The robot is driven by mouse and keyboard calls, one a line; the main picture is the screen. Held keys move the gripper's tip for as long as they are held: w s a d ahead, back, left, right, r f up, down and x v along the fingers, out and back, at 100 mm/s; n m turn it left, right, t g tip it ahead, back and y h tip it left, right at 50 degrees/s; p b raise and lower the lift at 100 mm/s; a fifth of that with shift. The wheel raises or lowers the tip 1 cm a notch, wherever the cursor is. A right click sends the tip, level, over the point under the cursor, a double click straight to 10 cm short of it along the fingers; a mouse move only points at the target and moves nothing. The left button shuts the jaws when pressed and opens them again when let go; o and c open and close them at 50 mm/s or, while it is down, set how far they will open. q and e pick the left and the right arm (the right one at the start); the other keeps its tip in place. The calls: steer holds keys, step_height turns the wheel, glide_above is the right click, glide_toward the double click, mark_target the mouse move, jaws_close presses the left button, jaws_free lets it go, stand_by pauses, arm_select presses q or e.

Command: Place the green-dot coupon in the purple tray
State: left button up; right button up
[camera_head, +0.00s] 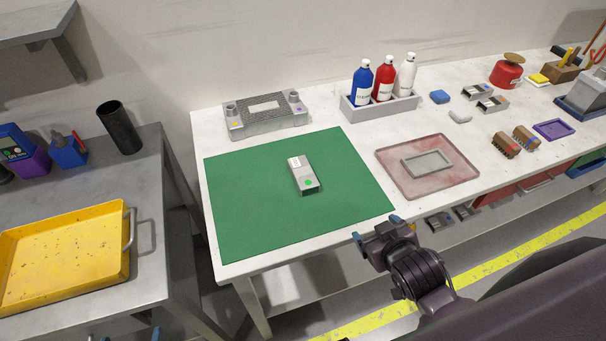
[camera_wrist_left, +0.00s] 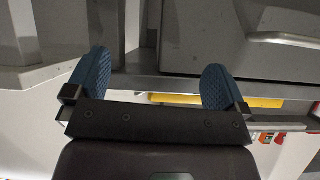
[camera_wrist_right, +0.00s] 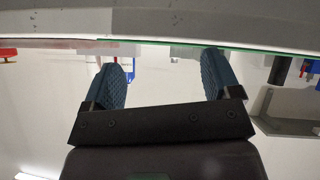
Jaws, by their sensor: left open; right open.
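The coupon with the green dot (camera_head: 303,174), a grey metal block with a pale label, lies on the green mat (camera_head: 245,220) in the head view. The purple tray (camera_head: 553,129) is a small shallow tray at the far right of the white bench and looks empty. My right gripper (camera_head: 377,229) is open and empty, in front of the bench edge, nearer than the coupon and to its right. It shows open in the right wrist view (camera_wrist_right: 165,75). My left gripper is open and empty in the left wrist view (camera_wrist_left: 153,80); only its tips show at the head view's bottom edge.
A grey jig (camera_head: 265,114) stands behind the mat. A bottle rack (camera_head: 380,106) stands at the back. A reddish mat (camera_head: 462,174) holds a grey tray (camera_head: 427,163). Brown blocks (camera_head: 506,145) sit left of the purple tray. A yellow tray (camera_head: 65,255) is on the left table.

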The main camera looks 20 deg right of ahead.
steer(key=w+a+r+n+t, duration=0.1)
steer(key=w+r, duration=0.1)
steer(key=w+a+r+n+t+y, duration=0.1)
steer(key=w+r+t, duration=0.1)
steer(key=w, duration=0.1)
steer(key=w+a+r+n+t+y, duration=0.1)
steer(key=w+a+r, duration=0.1)
steer(key=w, duration=0.1)
steer(key=shift+r+t, duration=0.4)
steer(key=w+a+r+n+t+y, duration=0.1)
steer(key=w+a+r+n+y, duration=0.4)
steer(key=a+r+n+y, duration=0.65)
steer(key=s+a+n+g+y, duration=0.1)
steer(key=a+n+g+y, duration=0.55)
steer(key=n, duration=0.35)
steer(key=n+g+h+b, duration=0.2)
steer(key=n+g+h, duration=0.8)
steer(key=h, duration=0.9)
glide_above(304, 174)
steer(key=f, duration=1.2)
steer(key=shift+s+d+f, duration=0.1)
steer(key=shift+s+d, duration=0.05)
steer(key=shift+d, duration=0.15)
steer(key=shift+a+f, duration=0.15)
steer(key=shift+f, duration=1.4)
steer(key=shift+a+f, duration=0.15)
steer(key=shift+f, duration=1.35)
steer(key=c, duration=1.2)
steer(key=shift+o, duration=0.2)
